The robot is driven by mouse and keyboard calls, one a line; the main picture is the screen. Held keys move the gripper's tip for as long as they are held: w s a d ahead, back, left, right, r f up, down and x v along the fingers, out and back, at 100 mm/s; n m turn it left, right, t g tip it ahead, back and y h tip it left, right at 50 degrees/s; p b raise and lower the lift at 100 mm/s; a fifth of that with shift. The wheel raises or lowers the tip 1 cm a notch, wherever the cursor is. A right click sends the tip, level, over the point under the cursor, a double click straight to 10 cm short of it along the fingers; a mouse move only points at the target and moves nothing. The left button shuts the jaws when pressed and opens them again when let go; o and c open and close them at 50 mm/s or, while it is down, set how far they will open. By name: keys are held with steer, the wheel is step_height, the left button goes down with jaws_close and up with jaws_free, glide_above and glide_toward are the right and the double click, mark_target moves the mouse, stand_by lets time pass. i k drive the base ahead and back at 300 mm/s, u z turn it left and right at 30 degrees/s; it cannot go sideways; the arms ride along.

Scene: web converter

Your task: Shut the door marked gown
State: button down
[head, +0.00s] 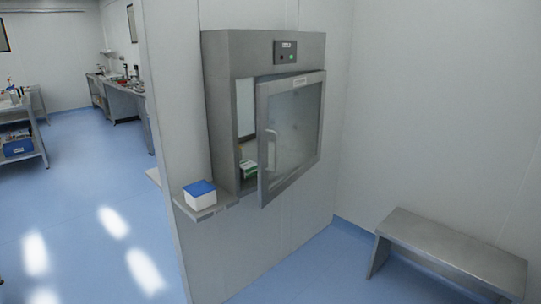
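A framed glass door (293,135) hangs on a steel wall cabinet (222,100) in the head view. The door stands partly open, swung out from its left side, with its hinge side at the right. A pale vertical handle (271,150) is near its left edge. A small label sits on its top rail, too small to read. Through the gap I see a green and white box (248,168) inside the cabinet. My gripper is not in view.
A small shelf (214,209) below the cabinet's left side bears a blue and white box (200,193). A steel bench (450,248) stands at the right. The blue floor before the wall looks clear. Work tables (128,88) stand at the far left.

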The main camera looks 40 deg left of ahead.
mark_target(265, 90)
steer(key=u, duration=0.1)
steer(key=i, duration=0.85)
steer(key=u, duration=2.8)
steer(key=i, duration=0.25)
steer(key=z, duration=0.3)
